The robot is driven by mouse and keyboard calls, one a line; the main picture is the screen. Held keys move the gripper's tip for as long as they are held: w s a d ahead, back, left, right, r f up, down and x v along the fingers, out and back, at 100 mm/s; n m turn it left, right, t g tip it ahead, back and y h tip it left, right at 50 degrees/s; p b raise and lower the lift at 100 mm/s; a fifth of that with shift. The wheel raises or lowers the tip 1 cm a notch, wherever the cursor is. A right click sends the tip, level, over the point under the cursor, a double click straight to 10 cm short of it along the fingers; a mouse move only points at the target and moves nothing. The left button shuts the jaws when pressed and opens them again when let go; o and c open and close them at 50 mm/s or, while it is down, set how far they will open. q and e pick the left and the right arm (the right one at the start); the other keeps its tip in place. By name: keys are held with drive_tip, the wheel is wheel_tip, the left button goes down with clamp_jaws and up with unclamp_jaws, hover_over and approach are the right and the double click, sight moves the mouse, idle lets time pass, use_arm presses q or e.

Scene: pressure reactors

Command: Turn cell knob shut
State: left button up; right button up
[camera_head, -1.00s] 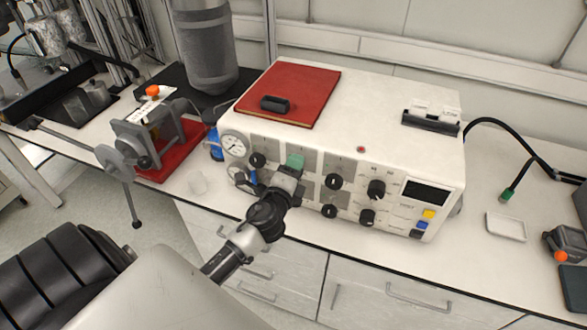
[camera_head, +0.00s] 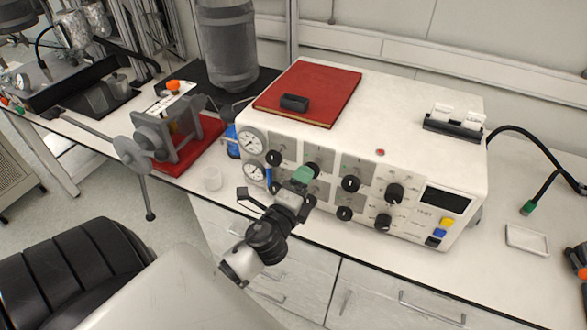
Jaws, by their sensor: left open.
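The white control box (camera_head: 405,120) stands on the bench with dark round knobs on its front panel. One knob (camera_head: 351,184) is right of my left gripper, with another (camera_head: 344,213) below it. A third knob (camera_head: 274,158) is up and left, beside the gauges. My left gripper (camera_head: 272,191) is open in front of the panel's lower left, its jaws spread and nothing seen between them. A green piece (camera_head: 302,176) shows just above it, by a partly hidden knob; I cannot tell what it belongs to. No panel label reads clearly as the cell knob. My right gripper is not in view.
A red book (camera_head: 310,92) with a small black object lies on the box. Two gauges (camera_head: 252,142) and a blue lever or tube (camera_head: 268,178) are near my gripper.

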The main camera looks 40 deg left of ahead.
use_arm(q)
drive_tip(key=b+v, duration=0.1)
drive_tip(key=v, duration=0.4)
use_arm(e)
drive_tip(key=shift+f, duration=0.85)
use_arm(q)
drive_tip(key=s+d+f+n+g+h+b, duration=0.1)
drive_tip(key=s+f+n+g, duration=0.15)
drive_tip(key=f, duration=0.95)
drive_tip(key=s+d+f+n+g+h, duration=0.1)
drive_tip(key=s+f+n+g, duration=0.2)
drive_tip(key=f, duration=0.9)
drive_tip(key=s+f+n+g+b, duration=0.1)
drive_tip(key=s+f+n+g, duration=0.2)
drive_tip(key=f, duration=0.9)
drive_tip(key=s+d+f+n+g+h, duration=0.1)
drive_tip(key=s+d+f+n+g, duration=0.1)
drive_tip(key=s+f, duration=0.7)
drive_tip(key=s+d+f+n+g+h+b, duration=0.1)
drive_tip(key=s+f+n+g, duration=0.3)
drive_tip(key=s+f, duration=0.5)
drive_tip(key=s+d+g, duration=0.1)
drive_tip(key=s+g, duration=0.1)
drive_tip(key=s, duration=0.5)
drive_tip(key=shift+s+d+f, duration=0.15)
drive_tip(key=shift+d+f, duration=0.1)
drive_tip(key=shift+d, duration=0.05)
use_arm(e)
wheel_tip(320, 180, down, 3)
